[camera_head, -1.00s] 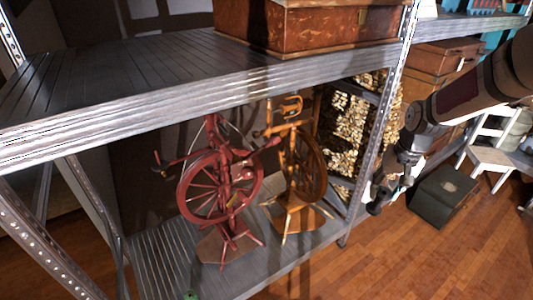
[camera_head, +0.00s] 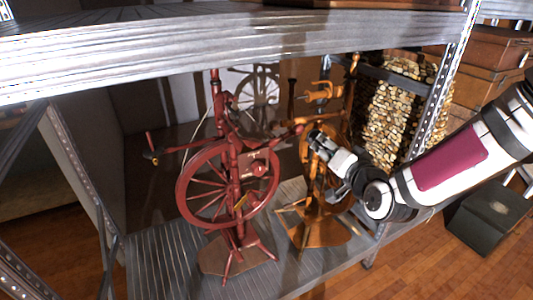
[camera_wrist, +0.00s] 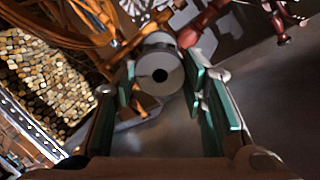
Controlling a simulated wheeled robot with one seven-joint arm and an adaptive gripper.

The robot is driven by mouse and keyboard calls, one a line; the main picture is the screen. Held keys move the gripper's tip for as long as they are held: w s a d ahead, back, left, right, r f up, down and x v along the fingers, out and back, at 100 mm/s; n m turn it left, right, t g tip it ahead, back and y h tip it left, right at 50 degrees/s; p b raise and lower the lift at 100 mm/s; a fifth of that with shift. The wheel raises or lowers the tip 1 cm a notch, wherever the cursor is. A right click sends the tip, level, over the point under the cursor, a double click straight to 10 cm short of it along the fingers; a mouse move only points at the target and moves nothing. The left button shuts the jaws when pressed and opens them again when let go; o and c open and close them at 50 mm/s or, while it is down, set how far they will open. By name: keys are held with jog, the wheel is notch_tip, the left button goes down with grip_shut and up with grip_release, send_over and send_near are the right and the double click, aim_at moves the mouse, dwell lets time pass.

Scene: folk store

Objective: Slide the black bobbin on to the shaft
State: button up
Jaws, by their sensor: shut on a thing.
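My gripper (camera_wrist: 162,88) is shut on the bobbin (camera_wrist: 158,76), a spool shape that looks grey here, with a round dark hole in the end facing the wrist camera. The green finger pads stand on either side of it. In the head view, my gripper (camera_head: 325,150) is in front of the orange spinning wheel, right of the red spinning wheel (camera_head: 205,150); the bobbin is hard to make out there. In the wrist view, dark red turned wood (camera_wrist: 205,22) lies just beyond the bobbin. I cannot make out the shaft clearly or whether the bobbin touches it.
The orange spinning wheel (camera_head: 322,228) stands close behind my gripper. Both wheels are on a lower metal shelf (camera_head: 160,262), under an upper shelf (camera_head: 200,60). A metal post (camera_head: 447,80) and stacked firewood (camera_head: 398,112) are to the right. A dark green box (camera_head: 485,215) stands on the floor.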

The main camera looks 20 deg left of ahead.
jog(key=shift+s+a+r+n+g+y+b, duration=0.15)
jog(key=shift+s+a+r+n+y+b, duration=0.5)
jog(key=shift+s+a, duration=1.35)
jog(key=shift+s+a+r+n+g+y+b, duration=0.1)
jog(key=shift+s+a+r+n+y+b, duration=0.5)
jog(key=shift+a, duration=2.6)
jog(key=shift+s+a+r+n+g+y+b, duration=0.2)
jog(key=shift+s+a+r+y, duration=0.5)
jog(key=shift+s+a+y, duration=1.3)
jog(key=shift+w+a+h, duration=0.5)
jog(key=shift+a+h, duration=0.1)
jog(key=shift+h, duration=0.25)
jog(key=shift+w+a+b, duration=0.4)
jog(key=shift+a+b, duration=0.1)
jog(key=shift+b, duration=0.15)
jog(key=shift+b+x, duration=2)
jog(key=shift+x, duration=3.05)
